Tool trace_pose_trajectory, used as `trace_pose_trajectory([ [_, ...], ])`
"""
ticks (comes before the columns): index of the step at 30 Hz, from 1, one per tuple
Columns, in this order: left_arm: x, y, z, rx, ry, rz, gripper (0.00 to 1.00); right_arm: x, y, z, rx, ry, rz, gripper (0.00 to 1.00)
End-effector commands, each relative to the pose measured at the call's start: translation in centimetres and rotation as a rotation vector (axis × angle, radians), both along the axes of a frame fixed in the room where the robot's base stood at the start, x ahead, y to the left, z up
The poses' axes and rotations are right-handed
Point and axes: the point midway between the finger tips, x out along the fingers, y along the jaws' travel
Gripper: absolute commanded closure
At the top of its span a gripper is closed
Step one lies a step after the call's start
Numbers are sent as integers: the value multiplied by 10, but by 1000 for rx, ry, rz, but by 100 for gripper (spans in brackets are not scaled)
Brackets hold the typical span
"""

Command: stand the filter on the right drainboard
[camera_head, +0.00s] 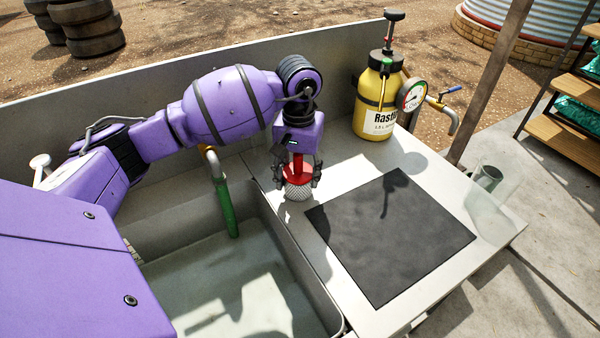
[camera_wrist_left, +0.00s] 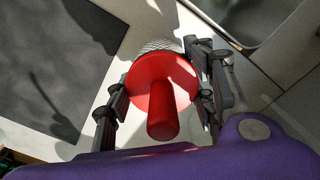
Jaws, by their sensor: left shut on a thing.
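The filter (camera_head: 298,190) has a red top with a handle and a grey mesh lower part. My left gripper (camera_head: 297,180) is shut on it, and the filter hangs upright at the left edge of the right drainboard (camera_head: 430,178). In the left wrist view the filter's red disc and handle (camera_wrist_left: 160,95) sit between the two fingers of the gripper (camera_wrist_left: 162,88). Whether its mesh bottom touches the drainboard cannot be told. My right gripper is not in view.
A dark mat (camera_head: 390,235) lies on the drainboard. A yellow sprayer (camera_head: 377,97) stands behind it, beside a gauge (camera_head: 413,95) and tap. A clear glass (camera_head: 487,185) stands at the right edge. The sink (camera_head: 235,285) with water and a green-ended tap (camera_head: 224,200) is at left.

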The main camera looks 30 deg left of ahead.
Motion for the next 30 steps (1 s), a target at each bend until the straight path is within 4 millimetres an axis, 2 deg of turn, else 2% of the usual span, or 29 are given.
trace_pose_trajectory([
  [6, 0, 0, -5, 1, 1, 0, 77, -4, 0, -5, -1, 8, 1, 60],
  [7, 0, 0, -5, -1, 2, 0, 48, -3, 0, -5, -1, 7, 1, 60],
  [11, 0, 0, -4, 0, 0, 0, 31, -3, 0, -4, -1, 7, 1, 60],
  [22, 0, 0, 1, -1, -1, 0, 31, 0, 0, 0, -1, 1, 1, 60],
  [26, 1, 0, 15, -1, -4, 0, 31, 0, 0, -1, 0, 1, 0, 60],
  [30, 2, 0, 44, 0, -5, -1, 31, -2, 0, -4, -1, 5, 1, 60],
])
